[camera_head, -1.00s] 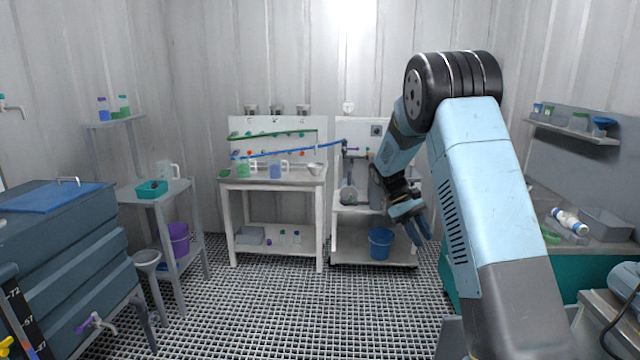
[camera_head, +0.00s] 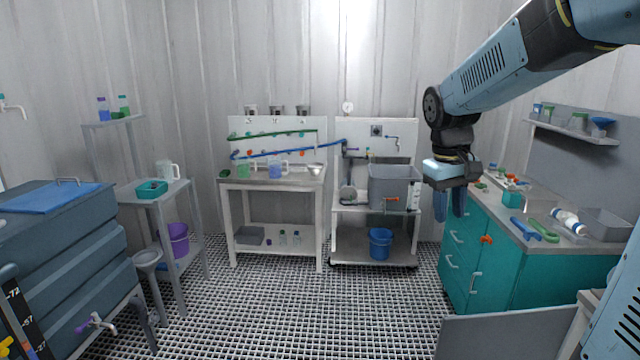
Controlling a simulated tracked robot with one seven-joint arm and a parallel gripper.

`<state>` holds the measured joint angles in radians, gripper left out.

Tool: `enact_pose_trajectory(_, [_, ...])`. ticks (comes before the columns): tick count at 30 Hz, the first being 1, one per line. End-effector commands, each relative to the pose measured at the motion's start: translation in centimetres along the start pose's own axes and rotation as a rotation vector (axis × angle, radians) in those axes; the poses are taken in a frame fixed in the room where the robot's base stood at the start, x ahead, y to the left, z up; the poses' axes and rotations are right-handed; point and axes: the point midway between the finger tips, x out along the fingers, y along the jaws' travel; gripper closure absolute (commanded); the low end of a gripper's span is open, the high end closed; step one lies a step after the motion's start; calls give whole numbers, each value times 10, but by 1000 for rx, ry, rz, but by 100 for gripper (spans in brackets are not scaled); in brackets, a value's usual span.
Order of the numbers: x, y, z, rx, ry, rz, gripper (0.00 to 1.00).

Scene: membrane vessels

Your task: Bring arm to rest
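My arm reaches in from the upper right of the head camera view, bent downward at its wrist. My gripper (camera_head: 451,206) hangs with its blue fingers pointing down, in the air in front of the left end of the teal cabinet (camera_head: 520,270). It stands to the right of the grey bin (camera_head: 392,187). I see nothing held in it. The fingers are small and seen partly from the side, so their opening is unclear.
The right counter (camera_head: 560,240) carries blue and green tools, a white bottle (camera_head: 568,221) and a grey tray (camera_head: 606,224). A wheeled cart with a blue bucket (camera_head: 380,243) and a white table (camera_head: 275,183) stand at the back. The grated floor (camera_head: 300,310) is clear.

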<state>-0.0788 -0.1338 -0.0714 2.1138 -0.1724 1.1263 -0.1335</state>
Motion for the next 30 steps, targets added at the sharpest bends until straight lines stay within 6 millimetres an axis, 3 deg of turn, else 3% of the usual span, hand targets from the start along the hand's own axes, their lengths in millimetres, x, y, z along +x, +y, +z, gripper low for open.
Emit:
enact_pose_trajectory(9, [-26,-22,68,93,178,-38,66])
enact_pose_trajectory(18, [-33,-44,126,178,341,-70,66])
enact_pose_trajectory(24, [-31,-58,154,223,425,-87,66])
enact_pose_trajectory(30, [-28,-63,165,244,461,-93,66])
